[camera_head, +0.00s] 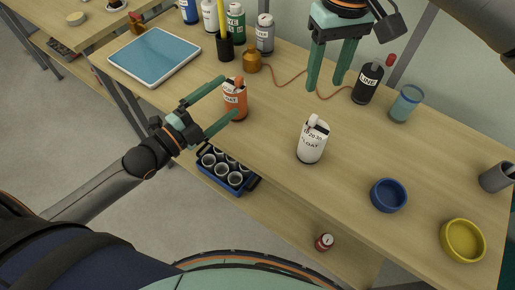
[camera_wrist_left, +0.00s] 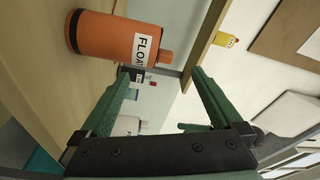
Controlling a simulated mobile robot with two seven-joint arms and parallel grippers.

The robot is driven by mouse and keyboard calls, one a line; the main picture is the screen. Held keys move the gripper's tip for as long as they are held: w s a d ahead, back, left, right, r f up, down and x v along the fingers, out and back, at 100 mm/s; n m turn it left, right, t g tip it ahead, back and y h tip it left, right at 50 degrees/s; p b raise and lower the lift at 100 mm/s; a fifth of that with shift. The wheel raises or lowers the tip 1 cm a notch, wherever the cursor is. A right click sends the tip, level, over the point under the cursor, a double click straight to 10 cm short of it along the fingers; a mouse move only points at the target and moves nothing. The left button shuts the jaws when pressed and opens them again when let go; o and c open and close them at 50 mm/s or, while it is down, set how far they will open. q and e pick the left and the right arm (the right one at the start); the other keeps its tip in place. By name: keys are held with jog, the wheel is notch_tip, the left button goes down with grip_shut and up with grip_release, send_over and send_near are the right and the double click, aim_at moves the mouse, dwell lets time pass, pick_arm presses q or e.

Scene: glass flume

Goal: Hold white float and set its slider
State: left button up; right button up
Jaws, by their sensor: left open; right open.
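The white float (camera_head: 311,145), a bottle-like body with a dark-lettered label and scale marks, stands on the bench in the middle of the head view. A small white piece (camera_head: 313,121) at its top may be the slider. My left gripper (camera_head: 230,96) is open and empty, left of the white float, with its fingers near an orange float (camera_head: 236,103). In the left wrist view the orange float (camera_wrist_left: 108,36) is beyond the fingertips (camera_wrist_left: 161,73), off to one side. My right gripper (camera_head: 326,87) is open and empty, pointing down above the bench, behind the white float.
A black LINE bottle (camera_head: 367,84) and a teal cup (camera_head: 405,104) stand to the right. A blue dish (camera_head: 388,195) and a yellow dish (camera_head: 463,240) lie nearer the right end. A blue tablet (camera_head: 155,56) lies left.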

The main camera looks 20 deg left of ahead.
aim_at(300, 145)
pick_arm(q)
jog(key=d+m+g+h, duration=0.1)
jog(key=d+m, duration=0.1)
jog(key=m, duration=0.3)
jog(key=s+d+f+m+g+h, duration=0.1)
jog(key=d+m+h, duration=0.1)
jog(key=m, duration=0.4)
jog(key=s+d+f+m+g+h, duration=0.1)
jog(key=d+m+h, duration=0.1)
jog(key=m, duration=0.3)
jog(key=shift+s+d+f+m, duration=0.1)
jog(key=shift+s+d+m, duration=0.1)
jog(key=shift+d+m, duration=0.25)
jog(key=s+d+f+m+g+h, duration=0.1)
jog(key=m, duration=0.2)
jog(key=s+d+f+m+g, duration=0.1)
jog(key=m+g, duration=0.1)
jog(key=m, duration=0.2)
jog(key=s+d+f+m+g+h, duration=0.1)
jog(key=m, duration=0.2)
jog(key=shift+s+d+f+m+g+h, duration=0.1)
jog(key=shift+s+f+m+g+h, duration=0.1)
jog(key=shift+m+g+h, duration=0.15)
jog(key=shift+s+d+f+m+g, duration=0.2)
jog(key=shift+f+m+g, duration=0.15)
jog(key=shift+m, duration=0.25)
jog(key=x, duration=1.2)
jog(key=shift+w+d, duration=0.15)
jog(key=shift+w, duration=0.05)
